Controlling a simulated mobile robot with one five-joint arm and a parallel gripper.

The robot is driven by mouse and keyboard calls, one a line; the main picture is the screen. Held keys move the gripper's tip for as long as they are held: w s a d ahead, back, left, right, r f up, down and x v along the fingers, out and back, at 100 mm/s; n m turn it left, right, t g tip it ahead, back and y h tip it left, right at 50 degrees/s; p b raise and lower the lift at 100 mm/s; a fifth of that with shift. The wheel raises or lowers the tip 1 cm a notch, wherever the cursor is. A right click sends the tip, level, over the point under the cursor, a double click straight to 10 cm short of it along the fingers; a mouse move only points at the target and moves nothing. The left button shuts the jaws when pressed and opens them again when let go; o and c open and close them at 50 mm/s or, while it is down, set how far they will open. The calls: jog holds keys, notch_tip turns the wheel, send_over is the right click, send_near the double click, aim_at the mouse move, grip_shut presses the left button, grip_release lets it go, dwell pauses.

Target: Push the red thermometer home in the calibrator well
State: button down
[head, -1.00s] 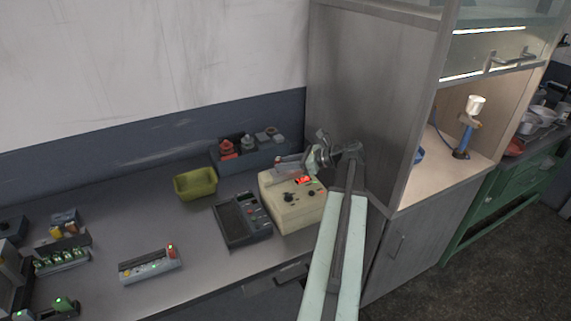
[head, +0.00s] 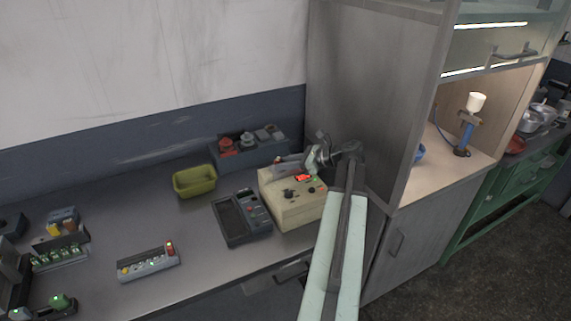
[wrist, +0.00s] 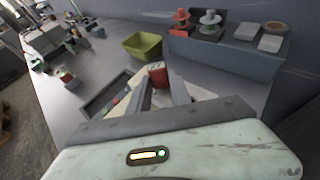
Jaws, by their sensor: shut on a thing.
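The calibrator is a cream box (head: 290,212) with dark knobs and a lit red display, on the bench beside the tall cabinet. My gripper (head: 285,162) is over the back of its top, its fingers pointing left. In the wrist view my gripper (wrist: 159,92) is shut on the red thermometer (wrist: 157,73), whose red end shows between the two fingers. The thermometer's lower part and the well are hidden, so I cannot tell how deep it sits.
A blue-grey rack (head: 250,155) with red and grey items is at the back. The cabinet side (head: 355,95) rises close on the right.

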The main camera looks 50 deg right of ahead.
jog(key=c, duration=1.1)
grip_release()
jog(key=p+v, duration=0.3)
jog(key=v, duration=0.3)
jog(key=shift+s+d+r, duration=0.15)
jog(key=shift+s+r, duration=0.15)
jog(key=shift+s+d, duration=0.15)
jog(key=shift+s, duration=0.3)
